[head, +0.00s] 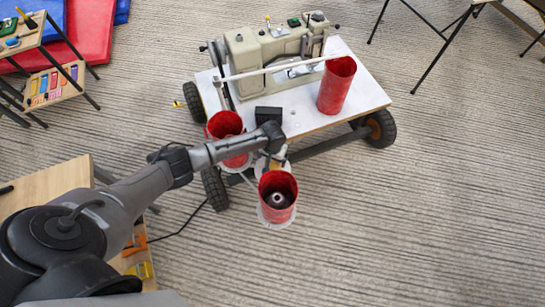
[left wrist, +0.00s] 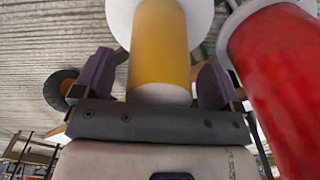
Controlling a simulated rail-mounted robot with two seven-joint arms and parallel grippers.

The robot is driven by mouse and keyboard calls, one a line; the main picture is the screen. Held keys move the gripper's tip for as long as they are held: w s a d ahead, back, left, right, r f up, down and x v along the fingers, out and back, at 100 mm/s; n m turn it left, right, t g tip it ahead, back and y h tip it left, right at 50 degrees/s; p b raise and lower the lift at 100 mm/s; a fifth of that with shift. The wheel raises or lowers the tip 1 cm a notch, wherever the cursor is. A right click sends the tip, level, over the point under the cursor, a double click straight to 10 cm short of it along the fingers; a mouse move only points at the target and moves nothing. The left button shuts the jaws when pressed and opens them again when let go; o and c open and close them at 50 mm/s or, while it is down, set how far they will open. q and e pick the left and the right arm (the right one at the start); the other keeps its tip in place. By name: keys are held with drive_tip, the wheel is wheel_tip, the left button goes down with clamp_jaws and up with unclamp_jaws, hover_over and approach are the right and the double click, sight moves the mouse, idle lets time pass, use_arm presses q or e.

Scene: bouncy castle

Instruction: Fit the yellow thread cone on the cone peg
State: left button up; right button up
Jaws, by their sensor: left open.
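The yellow thread cone (left wrist: 160,45) stands between the two fingers of my left gripper (left wrist: 155,78) in the left wrist view, with a white disc at its far end. The fingers are open, with a gap visible on the right side. In the head view my left gripper (head: 277,152) is at the cart's front edge, and only a bit of the yellow cone (head: 275,163) shows below it. A white disc is partly visible there. The cone peg cannot be made out clearly; my arm and the red tubes hide much of that area. My right gripper is not in view.
A red tube (head: 278,190) stands just in front of the gripper, with another red tube (head: 226,124) to its left. A third red tube (head: 336,88) stands on the wheeled white cart (head: 360,95) beside a sewing machine (head: 262,50).

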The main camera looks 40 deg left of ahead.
use_arm(q)
wheel_tip(320, 180, up, 14)
drive_tip(key=p, duration=0.7)
drive_tip(key=shift+f, duration=0.1)
idle(0.3)
